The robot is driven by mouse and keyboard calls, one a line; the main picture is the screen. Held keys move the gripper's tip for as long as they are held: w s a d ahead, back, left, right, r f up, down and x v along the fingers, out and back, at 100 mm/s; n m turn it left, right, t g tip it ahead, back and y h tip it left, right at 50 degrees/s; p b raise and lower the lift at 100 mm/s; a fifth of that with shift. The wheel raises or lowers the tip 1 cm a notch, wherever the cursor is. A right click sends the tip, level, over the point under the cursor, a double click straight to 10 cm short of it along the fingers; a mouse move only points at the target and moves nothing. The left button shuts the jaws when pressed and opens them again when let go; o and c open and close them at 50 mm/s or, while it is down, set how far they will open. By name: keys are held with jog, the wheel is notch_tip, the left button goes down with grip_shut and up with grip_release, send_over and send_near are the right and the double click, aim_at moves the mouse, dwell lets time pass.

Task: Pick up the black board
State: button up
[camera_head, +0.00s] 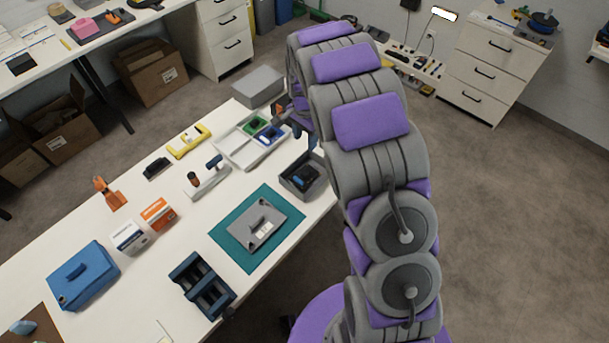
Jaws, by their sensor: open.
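A small black piece (157,168) lies on the white table (160,245), left of the yellow tool. It is the likeliest black board, but it is too small to be sure. A white tray (235,152) at the table's far right part holds a green board (251,126) and a blue board (270,134). My gripper (298,122) is over the right end of this tray, partly hidden behind my arm. It is open, and its fingers are hard to make out.
A dark open box (300,179) stands right of the tray. A grey case (262,222) lies on a green mat (233,245).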

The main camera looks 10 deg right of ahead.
aim_at(305, 171)
notch_tip(305, 171, down, 18)
jog(key=b, duration=0.3)
jog(key=shift+w+b, duration=0.15)
jog(key=shift+b, duration=0.2)
jog(key=shift+r, duration=0.1)
grip_shut()
dwell(0.4)
